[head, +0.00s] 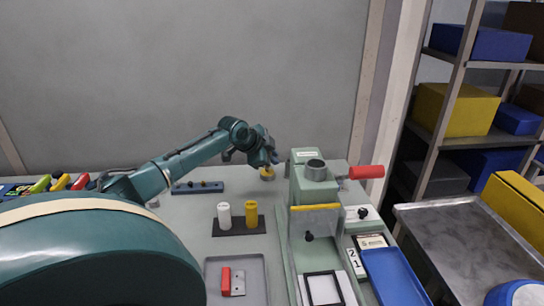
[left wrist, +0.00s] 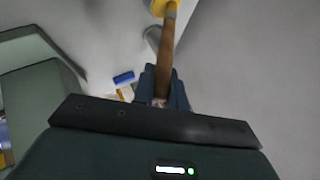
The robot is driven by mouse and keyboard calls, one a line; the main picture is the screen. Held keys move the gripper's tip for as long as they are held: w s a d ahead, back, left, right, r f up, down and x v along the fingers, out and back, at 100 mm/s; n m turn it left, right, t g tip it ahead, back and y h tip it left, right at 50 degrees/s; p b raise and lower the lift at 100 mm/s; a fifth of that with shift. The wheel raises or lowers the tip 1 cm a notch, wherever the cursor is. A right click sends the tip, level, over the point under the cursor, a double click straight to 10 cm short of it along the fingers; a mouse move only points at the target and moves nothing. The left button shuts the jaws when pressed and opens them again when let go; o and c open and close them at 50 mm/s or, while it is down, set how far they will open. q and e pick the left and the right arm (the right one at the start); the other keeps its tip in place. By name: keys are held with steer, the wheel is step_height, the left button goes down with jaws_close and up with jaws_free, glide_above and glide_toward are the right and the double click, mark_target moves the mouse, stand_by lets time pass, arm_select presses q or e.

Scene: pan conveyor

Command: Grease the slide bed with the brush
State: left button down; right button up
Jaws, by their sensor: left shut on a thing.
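My left gripper (head: 266,162) is over the far part of the bench, left of the pale green machine (head: 300,184). In the left wrist view its fingers (left wrist: 162,90) are shut on the brush's wooden handle (left wrist: 168,55). The handle points away from the fingers, toward a yellow piece (left wrist: 160,7) at the top edge; I cannot tell whether this is part of the brush. In the head view something yellow (head: 267,174) shows just below the gripper. The machine's long bed runs toward me, with a black-edged white frame (head: 323,289) at its near end. My right gripper is not in view.
A white and a yellow cylinder (head: 251,214) stand on a dark base, with a grey tray (head: 212,268) nearer me. A red handle (head: 367,172) sticks out right of the machine. A blue tray (head: 393,277) lies to its right. A dark blue bar (head: 197,187) lies farther left.

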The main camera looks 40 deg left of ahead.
steer(key=p, duration=0.2)
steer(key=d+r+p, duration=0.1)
steer(key=p, duration=0.1)
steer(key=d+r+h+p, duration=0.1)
steer(key=p, duration=0.2)
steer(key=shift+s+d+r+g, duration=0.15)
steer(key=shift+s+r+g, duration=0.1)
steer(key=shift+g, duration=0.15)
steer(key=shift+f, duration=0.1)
